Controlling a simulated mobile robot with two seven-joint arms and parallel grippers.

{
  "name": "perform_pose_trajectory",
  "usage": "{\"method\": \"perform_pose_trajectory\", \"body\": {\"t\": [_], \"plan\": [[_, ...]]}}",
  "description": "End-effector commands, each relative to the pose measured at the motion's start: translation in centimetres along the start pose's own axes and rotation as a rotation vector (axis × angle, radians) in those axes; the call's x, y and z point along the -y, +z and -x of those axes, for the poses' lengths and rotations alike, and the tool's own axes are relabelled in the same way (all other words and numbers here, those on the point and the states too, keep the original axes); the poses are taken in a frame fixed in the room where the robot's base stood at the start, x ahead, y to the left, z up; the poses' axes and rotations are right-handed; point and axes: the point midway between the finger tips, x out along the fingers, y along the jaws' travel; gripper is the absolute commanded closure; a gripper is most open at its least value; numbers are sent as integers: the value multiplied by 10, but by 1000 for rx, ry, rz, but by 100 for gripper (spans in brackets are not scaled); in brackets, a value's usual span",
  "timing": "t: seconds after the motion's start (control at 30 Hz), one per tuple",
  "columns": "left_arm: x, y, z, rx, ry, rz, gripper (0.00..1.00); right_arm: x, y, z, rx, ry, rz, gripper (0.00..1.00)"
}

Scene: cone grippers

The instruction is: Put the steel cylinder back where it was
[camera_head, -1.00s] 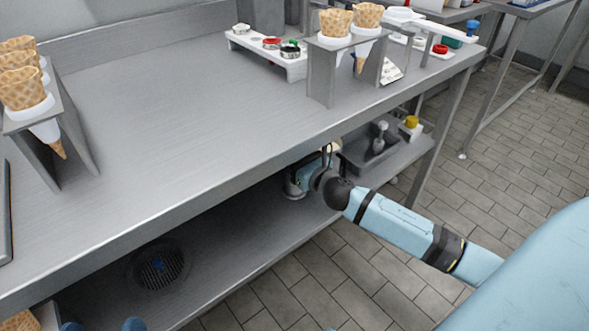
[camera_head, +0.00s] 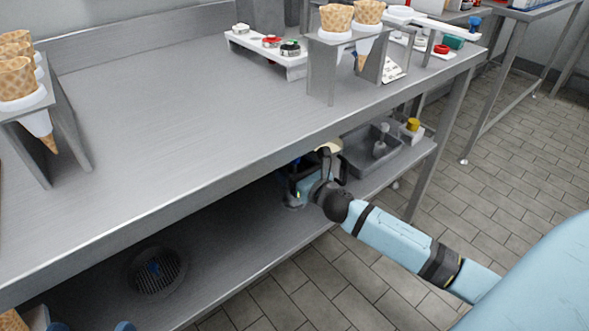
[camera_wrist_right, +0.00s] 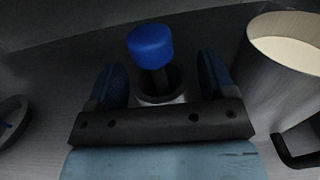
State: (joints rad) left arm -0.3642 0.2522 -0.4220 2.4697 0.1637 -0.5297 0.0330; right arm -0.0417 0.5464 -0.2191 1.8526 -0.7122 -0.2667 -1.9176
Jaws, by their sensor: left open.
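My right gripper (camera_wrist_right: 163,85) is under the table top, over the lower shelf. In the right wrist view, its two blue fingers stand either side of a small round steel cylinder (camera_wrist_right: 160,99) with a dark opening. A blue-capped dark stem (camera_wrist_right: 151,45) rises from it. Whether the fingers touch the cylinder I cannot tell. In the head view the right gripper (camera_head: 300,180) hides most of this. My left gripper (camera_head: 97,327) shows only its two blue fingertips, apart, at the bottom left edge.
A steel mug with pale contents (camera_wrist_right: 285,60) stands close right of the right gripper. A round dark grate (camera_head: 157,270) lies on the shelf's left part. A grey tray (camera_head: 370,155) is at its right. The table top's middle is clear; cone holders (camera_head: 322,70) stand on it.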

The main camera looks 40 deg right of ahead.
Motion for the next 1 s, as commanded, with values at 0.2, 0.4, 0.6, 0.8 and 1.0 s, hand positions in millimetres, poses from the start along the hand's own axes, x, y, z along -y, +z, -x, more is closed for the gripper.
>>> {"method": "perform_pose_trajectory", "body": {"t": [0.2,0.4,0.6,0.8,1.0], "plan": [[-1,-2,0,2,3,10,0,0,3,4,-1,0,0,24],[-5,-3,2,24,4,47,0,0,4,35,-3,0,0,24],[-9,2,4,51,0,96,0,-1,3,76,-3,0,-3,24],[-10,1,6,46,-4,106,0,0,2,106,-1,0,-3,24],[-10,-3,6,27,-5,103,0,0,2,119,-1,1,-1,24]]}}
